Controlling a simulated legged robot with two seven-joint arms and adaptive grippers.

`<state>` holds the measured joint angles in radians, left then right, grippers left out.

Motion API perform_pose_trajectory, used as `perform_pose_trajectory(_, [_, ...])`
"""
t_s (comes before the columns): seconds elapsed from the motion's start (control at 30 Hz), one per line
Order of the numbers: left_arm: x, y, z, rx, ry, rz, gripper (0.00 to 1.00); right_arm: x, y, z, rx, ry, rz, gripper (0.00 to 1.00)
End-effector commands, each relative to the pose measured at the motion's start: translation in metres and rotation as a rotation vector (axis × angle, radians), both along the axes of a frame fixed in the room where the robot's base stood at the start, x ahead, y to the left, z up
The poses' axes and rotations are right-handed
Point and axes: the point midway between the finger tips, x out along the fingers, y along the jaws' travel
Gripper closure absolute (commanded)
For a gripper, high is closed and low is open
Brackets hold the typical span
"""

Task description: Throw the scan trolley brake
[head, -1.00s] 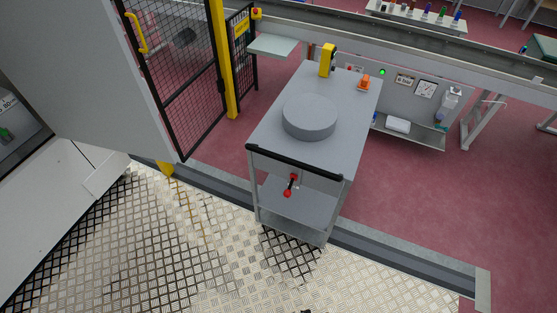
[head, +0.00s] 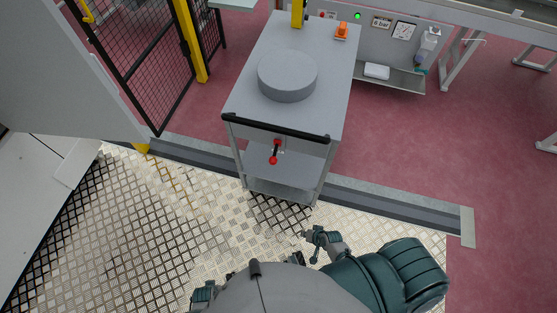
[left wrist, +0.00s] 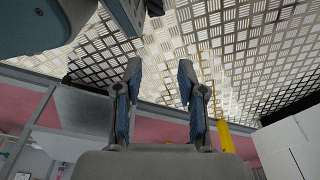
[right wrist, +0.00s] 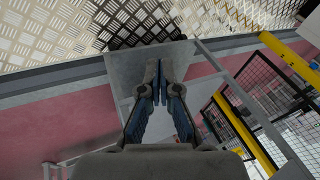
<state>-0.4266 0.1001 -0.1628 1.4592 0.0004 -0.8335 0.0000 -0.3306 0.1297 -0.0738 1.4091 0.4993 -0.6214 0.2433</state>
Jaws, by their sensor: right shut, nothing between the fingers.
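The scan trolley (head: 253,112) stands ahead in the head view, with a grey top and a black handle bar (head: 275,129) on its near edge. The brake lever (head: 274,152), with red ends, shows below the bar and stands at a slight tilt. My right gripper (head: 316,237) is shut and empty, on the near side of the trolley and apart from the lever. In the right wrist view its fingers (right wrist: 159,75) meet in front of a grey trolley panel. My left gripper's fingers (left wrist: 160,75) stand apart and empty in the left wrist view.
A round grey disc (head: 287,75) lies on the trolley top, with an orange item (head: 341,30) behind it. A black mesh fence with a yellow post (head: 190,40) stands left of the trolley. Tread-plate floor (head: 150,225) in front is clear.

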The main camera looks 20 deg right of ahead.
Motion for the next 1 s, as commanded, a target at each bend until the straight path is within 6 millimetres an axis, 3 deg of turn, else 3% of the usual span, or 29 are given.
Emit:
perform_pose_trajectory(0.03, [0.009, -0.002, 0.007, -0.002, -0.01, 0.002, 0.6, 0.039, -0.002, 0.023, 0.132, -0.064, -0.136, 1.0])
perform_pose_trajectory(0.1, [0.019, -0.004, 0.025, -0.003, -0.015, 0.005, 0.6, 0.086, -0.003, 0.068, 0.342, -0.138, -0.306, 1.0])
perform_pose_trajectory(0.2, [0.03, -0.006, 0.05, -0.005, -0.024, 0.008, 0.6, 0.136, -0.007, 0.136, 0.633, -0.216, -0.477, 1.0])
perform_pose_trajectory(0.3, [0.035, -0.006, 0.07, -0.006, -0.028, 0.01, 0.6, 0.165, -0.01, 0.194, 0.869, -0.258, -0.569, 1.0])
perform_pose_trajectory(0.4, [0.038, -0.006, 0.084, -0.007, -0.032, 0.011, 0.6, 0.178, -0.013, 0.232, 1.022, -0.272, -0.612, 1.0])
perform_pose_trajectory(0.57, [0.039, -0.005, 0.092, -0.008, -0.034, 0.012, 0.6, 0.183, -0.014, 0.253, 1.101, -0.276, -0.628, 1.0])
perform_pose_trajectory(0.83, [0.04, -0.006, 0.092, -0.006, -0.035, 0.012, 0.6, 0.184, -0.015, 0.252, 1.099, -0.276, -0.627, 1.0])
perform_pose_trajectory(1.0, [0.04, -0.006, 0.092, -0.006, -0.036, 0.011, 0.6, 0.197, -0.007, 0.249, 1.099, -0.277, -0.626, 1.0])
